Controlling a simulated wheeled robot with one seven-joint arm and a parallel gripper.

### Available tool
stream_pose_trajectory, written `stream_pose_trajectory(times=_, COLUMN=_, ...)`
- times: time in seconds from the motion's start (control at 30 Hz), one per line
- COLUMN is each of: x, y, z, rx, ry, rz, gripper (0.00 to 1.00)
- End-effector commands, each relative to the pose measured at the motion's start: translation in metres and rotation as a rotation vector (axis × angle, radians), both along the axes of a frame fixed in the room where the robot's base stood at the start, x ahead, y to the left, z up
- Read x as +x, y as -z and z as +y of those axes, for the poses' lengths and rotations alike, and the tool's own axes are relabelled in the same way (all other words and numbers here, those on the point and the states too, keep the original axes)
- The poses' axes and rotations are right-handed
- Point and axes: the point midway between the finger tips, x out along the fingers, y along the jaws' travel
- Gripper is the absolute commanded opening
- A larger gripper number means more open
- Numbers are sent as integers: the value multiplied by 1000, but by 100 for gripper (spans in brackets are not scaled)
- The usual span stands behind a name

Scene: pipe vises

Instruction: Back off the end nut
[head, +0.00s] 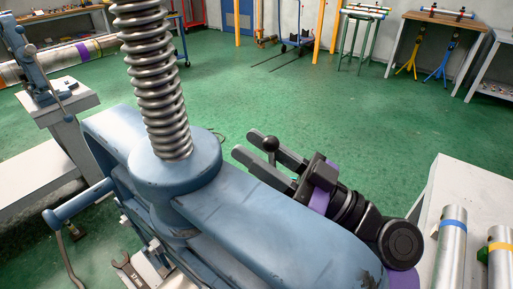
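A large blue vise fills the foreground, with a thick grey threaded screw (157,85) standing up from its round blue collar (175,165). My gripper (243,142) reaches out from behind the vise's right side, its two grey fingers pointing up and left. The fingers are parallel with a gap between them. A black ball knob (270,143) on a short thin stem shows at the gap, partway along the fingers. I cannot tell whether the fingers touch the stem. No part can be clearly made out as the end nut.
A smaller blue vise (37,85) stands on a bench at the left. A wrench (127,270) lies at the lower left. A bench (468,190) with metal pipes (450,260) is at the right. Green floor (290,100) is open beyond; workbenches and stands line the back.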

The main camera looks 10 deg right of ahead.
Motion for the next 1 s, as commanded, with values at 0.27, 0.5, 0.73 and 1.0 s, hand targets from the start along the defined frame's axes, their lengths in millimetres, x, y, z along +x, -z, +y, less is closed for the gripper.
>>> stream_pose_trajectory(times=0.27, x=-18, y=17, z=-29, rx=-1, ry=5, rz=3, gripper=33)
stream_pose_trajectory(times=0.5, x=-35, y=28, z=-54, rx=-1, ry=4, rz=0, gripper=33)
stream_pose_trajectory(times=0.73, x=-40, y=29, z=-60, rx=1, ry=1, rz=-1, gripper=33)
stream_pose_trajectory(times=1.0, x=-40, y=29, z=-59, rx=0, ry=1, rz=0, gripper=9)
